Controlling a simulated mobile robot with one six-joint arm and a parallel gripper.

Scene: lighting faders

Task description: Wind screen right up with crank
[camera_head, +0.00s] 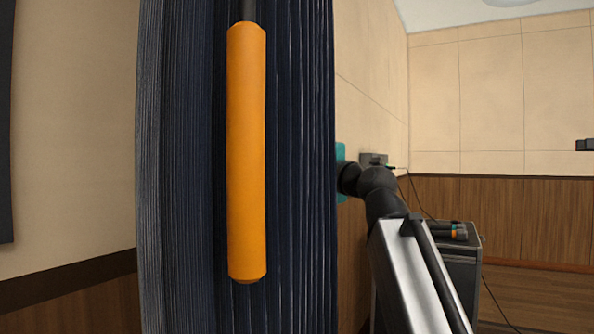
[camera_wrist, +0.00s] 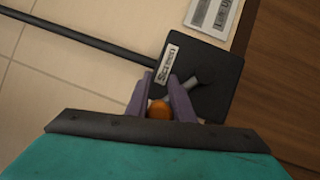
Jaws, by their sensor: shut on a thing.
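In the wrist view my gripper (camera_wrist: 160,88) has its two purple fingers closed around a small orange knob (camera_wrist: 159,110). The knob lies between the fingers, in front of a dark wall box (camera_wrist: 222,78). A short grey crank arm (camera_wrist: 190,88) shows beside the right finger; its joint with the knob is hidden. A small light label (camera_wrist: 168,63) is on the box, its text too small to read. In the head view my teal gripper body shows partly behind the curtain edge, beside a grey box (camera_head: 373,159) on the wall. I cannot make out the screen.
A dark blue curtain (camera_head: 300,200) fills the near middle, with a large orange handle (camera_head: 246,150) hanging before it. A dark cabinet (camera_head: 458,265) stands right of my arm. A dark bar (camera_wrist: 80,38) runs left from the box, and a printed plate (camera_wrist: 213,15) is above.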

